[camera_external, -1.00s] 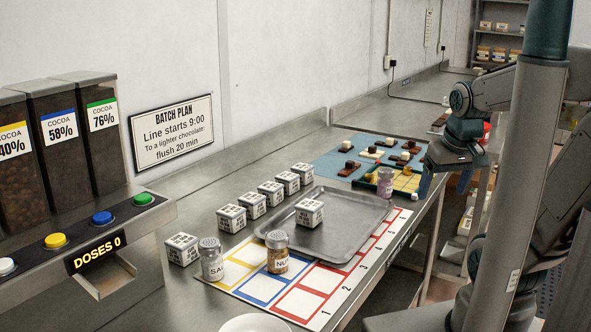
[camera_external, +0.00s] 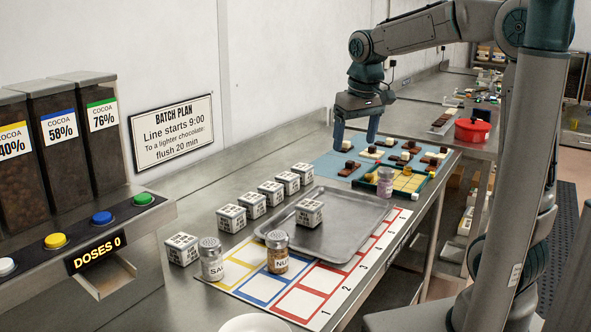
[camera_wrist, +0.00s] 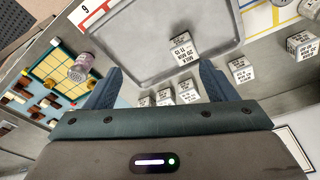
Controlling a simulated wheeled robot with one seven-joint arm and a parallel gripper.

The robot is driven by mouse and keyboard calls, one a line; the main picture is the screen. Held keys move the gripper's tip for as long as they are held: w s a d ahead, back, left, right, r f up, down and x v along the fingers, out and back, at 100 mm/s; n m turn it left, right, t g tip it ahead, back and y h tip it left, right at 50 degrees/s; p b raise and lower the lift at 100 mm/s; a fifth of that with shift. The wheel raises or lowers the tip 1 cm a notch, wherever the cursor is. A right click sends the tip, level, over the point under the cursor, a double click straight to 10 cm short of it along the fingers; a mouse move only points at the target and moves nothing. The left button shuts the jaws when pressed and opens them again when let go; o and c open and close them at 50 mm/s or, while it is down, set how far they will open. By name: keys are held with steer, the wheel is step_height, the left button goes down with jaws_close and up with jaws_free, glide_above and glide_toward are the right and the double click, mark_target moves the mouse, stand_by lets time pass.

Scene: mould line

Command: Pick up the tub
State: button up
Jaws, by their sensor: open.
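Several white box-shaped tubs with black print stand on the steel counter. One tub (camera_external: 309,213) sits alone on the grey metal tray (camera_external: 352,226); it also shows in the wrist view (camera_wrist: 181,49). The others form a row left of the tray, such as this tub (camera_external: 287,182), with one further tub (camera_external: 181,249) at the near left. I cannot tell which one the task means. My gripper (camera_external: 355,140) is open and empty, pointing down above the blue mat, beyond the tubs. In the wrist view my gripper (camera_wrist: 161,70) has nothing between its fingers.
A salt shaker (camera_external: 211,259) and a nut shaker (camera_external: 278,252) stand near the coloured grid sheet (camera_external: 300,301). A pink-labelled shaker (camera_external: 385,183) stands behind the tray. Chocolates and a yellow mould (camera_external: 408,182) lie around the blue mat (camera_external: 327,165). A red pot (camera_external: 472,130) is farther back.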

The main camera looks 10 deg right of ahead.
steer(key=w+a+n, duration=0.1)
steer(key=w+a, duration=0.2)
steer(key=a, duration=0.5)
steer(key=n+g+p, duration=0.1)
steer(key=n+g, duration=0.1)
steer(key=n, duration=0.3)
glide_above(182, 241)
step_height(182, 241, down, 10)
steer(key=shift+h, duration=0.3)
steer(key=f, duration=0.5)
steer(key=f+p, duration=0.1)
steer(key=f, duration=0.1)
steer(key=shift+w+d+f, duration=0.15)
steer(key=shift+w+f, duration=0.25)
steer(key=shift+s+f+p, duration=0.15)
steer(key=shift+f+p, duration=0.35)
steer(key=shift+f, duration=0.9)
steer(key=shift+s+f+p, duration=0.15)
steer(key=shift+f+p, duration=0.3)
steer(key=shift+f, duration=0.9)
steer(key=shift+c, duration=0.4)
steer(key=c, duration=1)
